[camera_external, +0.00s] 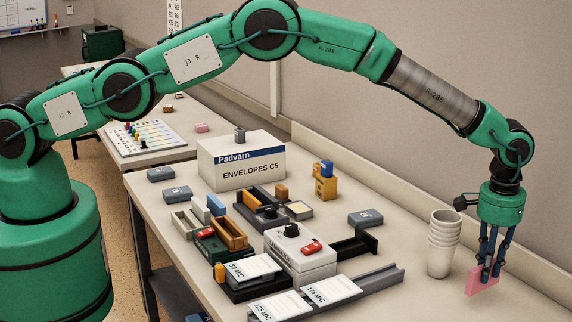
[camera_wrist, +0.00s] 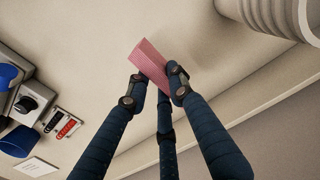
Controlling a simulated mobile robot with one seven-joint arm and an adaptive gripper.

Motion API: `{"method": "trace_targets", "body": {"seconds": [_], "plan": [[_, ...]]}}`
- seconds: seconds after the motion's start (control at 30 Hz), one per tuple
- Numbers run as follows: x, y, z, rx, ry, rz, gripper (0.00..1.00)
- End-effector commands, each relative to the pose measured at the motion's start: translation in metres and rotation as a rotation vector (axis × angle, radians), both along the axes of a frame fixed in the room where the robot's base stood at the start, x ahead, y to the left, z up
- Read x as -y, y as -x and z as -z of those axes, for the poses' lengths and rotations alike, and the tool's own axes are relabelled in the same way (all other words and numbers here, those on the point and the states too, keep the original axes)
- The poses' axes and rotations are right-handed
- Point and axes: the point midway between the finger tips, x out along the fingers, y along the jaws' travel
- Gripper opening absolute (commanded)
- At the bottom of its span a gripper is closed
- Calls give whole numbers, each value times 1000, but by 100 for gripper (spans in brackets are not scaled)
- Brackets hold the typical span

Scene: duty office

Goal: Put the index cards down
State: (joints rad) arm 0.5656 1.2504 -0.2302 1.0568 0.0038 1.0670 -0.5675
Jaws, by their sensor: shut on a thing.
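The index cards are a pink stack (camera_external: 482,282) at the right end of the table in the external view. My gripper (camera_external: 489,268) is above them with its fingers pointing down, shut on the stack. In the wrist view the pink index cards (camera_wrist: 152,62) are pinched between the dark blue fingers of my gripper (camera_wrist: 154,90). The stack stands on edge and tilted. Its lower edge is at or just above the table top; I cannot tell whether it touches.
A stack of pale cups (camera_external: 443,243) stands just left of my gripper. Further left are grey trays (camera_external: 385,282), a box labelled Envelopes C5 (camera_external: 241,165) and a grey box with a black knob (camera_external: 300,262). Bare table (camera_external: 420,300) lies in front of the cups.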

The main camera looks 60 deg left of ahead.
Motion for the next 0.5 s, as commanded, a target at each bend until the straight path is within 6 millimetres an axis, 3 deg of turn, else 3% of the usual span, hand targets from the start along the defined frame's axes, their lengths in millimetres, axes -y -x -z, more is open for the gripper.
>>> {"method": "trace_targets", "body": {"seconds": [0.17,0.5], "plan": [[0,0,2,0,0,0,0],[0,0,29,1,0,0,0]]}}
